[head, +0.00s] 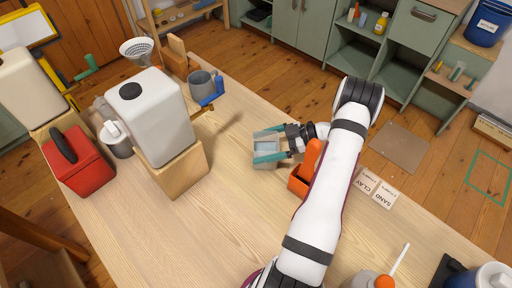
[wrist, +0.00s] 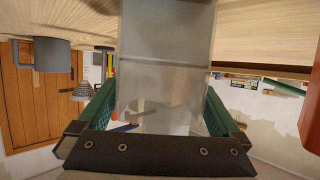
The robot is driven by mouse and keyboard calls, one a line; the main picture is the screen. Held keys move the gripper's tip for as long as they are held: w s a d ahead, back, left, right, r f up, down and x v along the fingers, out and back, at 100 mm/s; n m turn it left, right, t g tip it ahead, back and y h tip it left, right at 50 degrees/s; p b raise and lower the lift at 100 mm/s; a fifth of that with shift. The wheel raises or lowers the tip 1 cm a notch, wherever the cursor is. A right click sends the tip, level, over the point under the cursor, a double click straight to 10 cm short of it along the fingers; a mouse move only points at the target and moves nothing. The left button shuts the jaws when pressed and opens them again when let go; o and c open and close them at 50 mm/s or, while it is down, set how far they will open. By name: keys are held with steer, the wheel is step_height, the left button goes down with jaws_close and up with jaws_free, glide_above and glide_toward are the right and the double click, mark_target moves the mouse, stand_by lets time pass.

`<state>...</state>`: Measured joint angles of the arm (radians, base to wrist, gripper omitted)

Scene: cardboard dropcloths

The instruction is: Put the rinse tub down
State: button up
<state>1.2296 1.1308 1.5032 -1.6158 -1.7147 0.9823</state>
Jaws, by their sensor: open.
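The rinse tub (head: 266,146) is a small grey, see-through tub on the wooden table, left of my arm. In the wrist view the rinse tub (wrist: 165,60) fills the middle, with its far end against the tabletop. My gripper (head: 260,146) reaches in from the right, with one teal finger on each side of the tub. In the wrist view the gripper (wrist: 160,95) is open around the tub. Whether the fingers touch its walls is hard to tell.
An orange holder (head: 299,181) stands close to my gripper and arm. Labelled cards (head: 375,188) lie to the right. A white jug (head: 150,115) on a wooden block, a red can (head: 78,161) and a grey mug (head: 201,84) are left. The table's front middle is clear.

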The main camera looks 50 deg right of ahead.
steer(key=v, duration=1)
steer(key=w+d+r+m+t+h, duration=0.15)
steer(key=w+r+h, duration=0.25)
steer(key=w+r, duration=0.45)
steer(key=w+d+r+m+t+h, duration=0.1)
steer(key=w+r+m+t+h, duration=0.3)
steer(key=w, duration=0.8)
steer(key=w+a+r+m+g+h, duration=0.1)
steer(key=a+r+m+g+h, duration=0.35)
steer(key=a+r+h, duration=0.35)
steer(key=s+a+f+m+g+y, duration=0.1)
steer(key=s+a+f+g+y, duration=0.1)
steer(key=s+a, duration=0.8)
steer(key=s+a+f+m+g+y, duration=0.2)
steer(key=s+a+g, duration=0.3)
steer(key=s+a, duration=0.6)
steer(key=s+a+f+m+g+y, duration=0.1)
steer(key=s+a+f+g+y, duration=0.2)
steer(key=s+a, duration=0.7)
steer(key=shift+s+a+m+g+y, duration=0.3)
steer(key=shift+s+a+y, duration=0.15)
steer(key=shift+y, duration=0.25)
